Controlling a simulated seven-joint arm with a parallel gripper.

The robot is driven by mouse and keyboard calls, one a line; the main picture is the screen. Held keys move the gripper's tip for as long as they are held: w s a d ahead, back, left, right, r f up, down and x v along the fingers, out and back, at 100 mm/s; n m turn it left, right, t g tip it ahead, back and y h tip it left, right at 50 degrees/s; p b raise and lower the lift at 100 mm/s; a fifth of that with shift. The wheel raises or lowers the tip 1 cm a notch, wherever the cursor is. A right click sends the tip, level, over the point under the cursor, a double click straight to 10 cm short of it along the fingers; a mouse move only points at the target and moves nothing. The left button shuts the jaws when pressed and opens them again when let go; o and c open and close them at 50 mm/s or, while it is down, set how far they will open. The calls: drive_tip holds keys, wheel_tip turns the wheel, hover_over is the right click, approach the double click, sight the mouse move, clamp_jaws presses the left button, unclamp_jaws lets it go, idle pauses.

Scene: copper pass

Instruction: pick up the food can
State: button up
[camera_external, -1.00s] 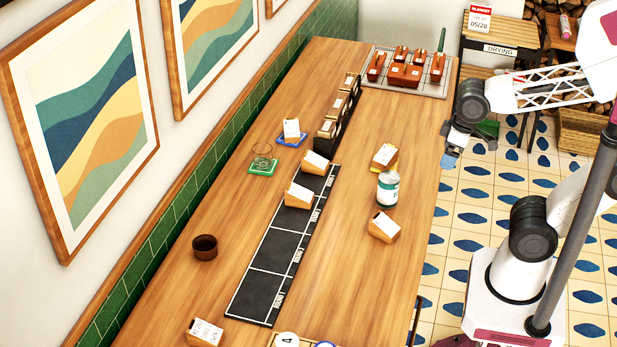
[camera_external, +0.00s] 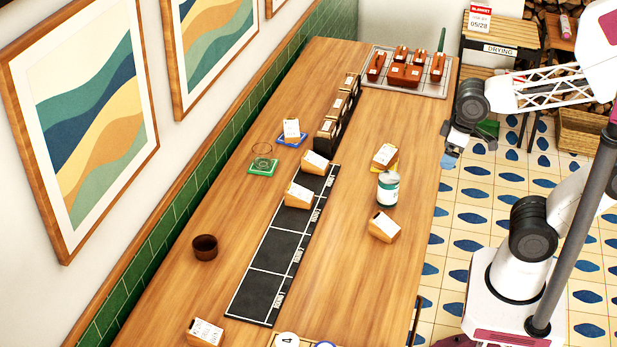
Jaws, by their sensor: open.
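The food can (camera_external: 388,189) stands upright on the right part of the wooden table. It is a metal can with a white and teal label. My gripper (camera_external: 449,160) hangs beyond the table's right edge, up and to the right of the can, and is apart from it. The gripper is open, with nothing seen between its fingers. The fingers look small here.
Wooden blocks with white cards stand close to the can, one behind (camera_external: 385,156) and one in front (camera_external: 384,228). A black gridded mat (camera_external: 262,290) lies to the left. A brown cup (camera_external: 205,247) and a glass on a green coaster (camera_external: 262,168) stand farther left.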

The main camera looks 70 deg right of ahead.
idle(0.3)
drive_tip(key=w+d+f+t+h, duration=0.2)
drive_tip(key=w+d+f+t, duration=0.4)
drive_tip(key=w+d+f, duration=0.2)
drive_tip(key=n+t+y, duration=0.2)
drive_tip(key=t+y, duration=0.2)
drive_tip(key=t, duration=0.1)
approach(390, 182)
drive_tip(key=shift+w+d+f, duration=1.15)
drive_tip(key=shift+w+f, duration=0.05)
drive_tip(key=shift+f, duration=0.05)
drive_tip(key=shift+w, duration=0.15)
drive_tip(key=shift+x, duration=1.25)
drive_tip(key=shift+x, duration=2.55)
drive_tip(key=shift+a+f, duration=0.1)
drive_tip(key=shift+f, duration=0.05)
